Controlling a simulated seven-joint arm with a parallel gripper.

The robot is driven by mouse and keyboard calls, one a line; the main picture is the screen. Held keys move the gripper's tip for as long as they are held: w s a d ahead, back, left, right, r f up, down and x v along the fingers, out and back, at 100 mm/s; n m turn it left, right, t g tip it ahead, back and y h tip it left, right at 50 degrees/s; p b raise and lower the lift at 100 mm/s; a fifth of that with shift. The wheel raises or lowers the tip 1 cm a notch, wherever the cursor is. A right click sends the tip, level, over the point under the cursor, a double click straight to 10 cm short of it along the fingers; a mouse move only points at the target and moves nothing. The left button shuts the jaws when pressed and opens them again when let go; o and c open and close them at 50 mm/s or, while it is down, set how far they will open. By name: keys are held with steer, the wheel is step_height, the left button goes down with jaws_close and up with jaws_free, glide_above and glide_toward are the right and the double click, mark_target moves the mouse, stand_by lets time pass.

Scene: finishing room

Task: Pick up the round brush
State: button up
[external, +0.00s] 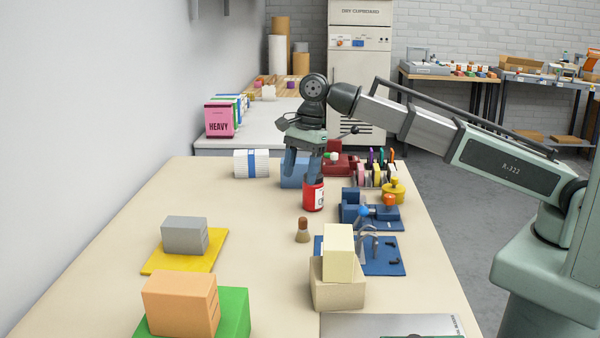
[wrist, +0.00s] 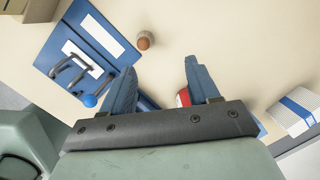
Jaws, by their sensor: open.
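The round brush (external: 302,230) stands upright on the beige table in the external view, small, with a brown top and a tan lower part. In the wrist view the brush (wrist: 144,40) is seen from above, beyond the fingertips and between their lines. My gripper (external: 303,172) points down above the table, farther back than the brush and apart from it. In the wrist view its blue fingers (wrist: 160,67) are spread with nothing between the tips.
A red can (external: 313,195) stands close to my gripper, partly hidden by a finger in the wrist view. A blue board with hooks (external: 385,258) and a beige box with a cream block (external: 337,290) stand right of the brush.

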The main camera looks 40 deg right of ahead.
mark_target(304, 218)
steer(key=shift+m+g, duration=0.3)
steer(key=s+f, duration=0.1)
steer(key=f, duration=0.1)
steer(key=s+a+f, duration=0.1)
steer(key=f, duration=0.5)
steer(key=shift+s+a+f, duration=0.1)
steer(key=shift+s+a, duration=0.2)
steer(key=shift+s, duration=0.1)
steer(key=shift+f, duration=2.6)
steer(key=c, duration=1.1)
